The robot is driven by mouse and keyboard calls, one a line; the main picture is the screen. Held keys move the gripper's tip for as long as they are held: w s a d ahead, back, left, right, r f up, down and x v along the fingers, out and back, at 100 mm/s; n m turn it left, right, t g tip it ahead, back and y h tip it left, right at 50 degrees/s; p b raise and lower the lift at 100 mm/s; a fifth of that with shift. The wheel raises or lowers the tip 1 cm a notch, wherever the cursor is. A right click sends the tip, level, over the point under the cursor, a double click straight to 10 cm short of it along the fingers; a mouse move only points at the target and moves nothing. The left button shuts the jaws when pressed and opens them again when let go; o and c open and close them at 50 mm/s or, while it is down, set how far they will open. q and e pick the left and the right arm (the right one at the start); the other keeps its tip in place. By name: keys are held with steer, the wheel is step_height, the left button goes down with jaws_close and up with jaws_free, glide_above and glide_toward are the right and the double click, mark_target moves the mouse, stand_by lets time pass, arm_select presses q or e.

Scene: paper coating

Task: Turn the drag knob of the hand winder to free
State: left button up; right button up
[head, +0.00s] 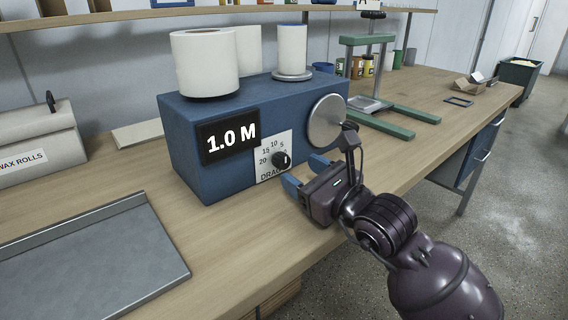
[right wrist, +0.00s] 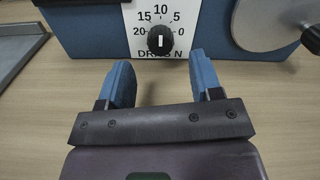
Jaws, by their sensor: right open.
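The hand winder (head: 195,140) is a blue box on the wooden bench, with a "1.0 M" display on its front. Its black drag knob (head: 281,159) sits on a white dial plate (head: 264,166) with numbers from 20 round to 0. In the right wrist view the knob (right wrist: 161,40) has a white mark that stands upright, toward the 10. My right gripper (head: 303,172) is open and empty in front of the dial. In the wrist view its two blue fingers (right wrist: 160,68) are spread either side of the knob's line, short of the knob. My left gripper is out of view.
A grey metal disc (head: 326,122) is on the winder's front, right of the dial. White rolls (head: 204,62) stand on top. A grey tray (head: 90,255) lies at the left front. A green-framed stand (head: 368,104) is behind, to the right. Bare bench lies before the winder.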

mark_target(285, 162)
steer(key=b+x, duration=0.1)
steer(key=x, duration=0.3)
steer(key=shift+w+a+f, duration=0.1)
steer(key=shift+w+f, duration=0.05)
steer(key=shift+w, duration=0.05)
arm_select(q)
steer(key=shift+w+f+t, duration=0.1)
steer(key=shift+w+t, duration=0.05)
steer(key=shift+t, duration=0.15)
arm_select(e)
steer(key=shift+w+a, duration=0.4)
steer(key=shift+w, duration=0.15)
